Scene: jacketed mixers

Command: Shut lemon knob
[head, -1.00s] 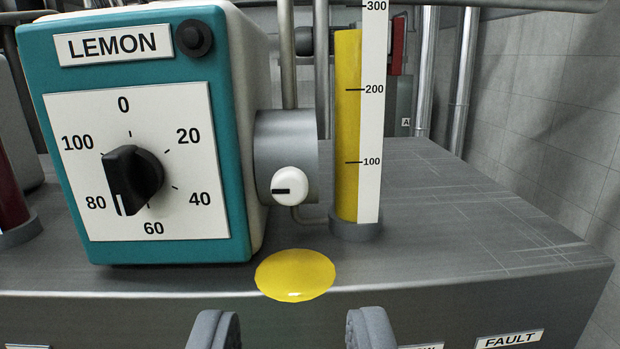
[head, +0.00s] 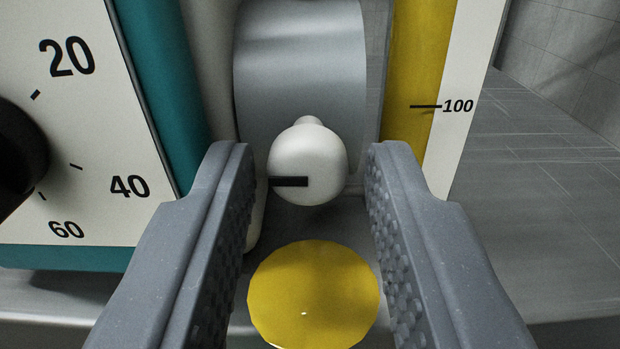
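The lemon unit is a teal-fronted box with a white dial plate (head: 95,200); its name plate is out of view now. A small white round knob (head: 315,155) sticks out from the grey cylindrical housing (head: 300,75) on the unit's right side. The knob's black mark lies horizontal and points left. My gripper (head: 308,165) is open, one finger on each side of the knob, with gaps showing between fingers and knob. The black dial pointer (head: 18,155) is cut off at the left edge.
A yellow puddle-like disc (head: 314,295) lies on the grey surface below the knob, between my fingers. A gauge tube of yellow liquid (head: 412,70) with a white scale (head: 465,60) stands close to the right. Grey bench surface lies farther right.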

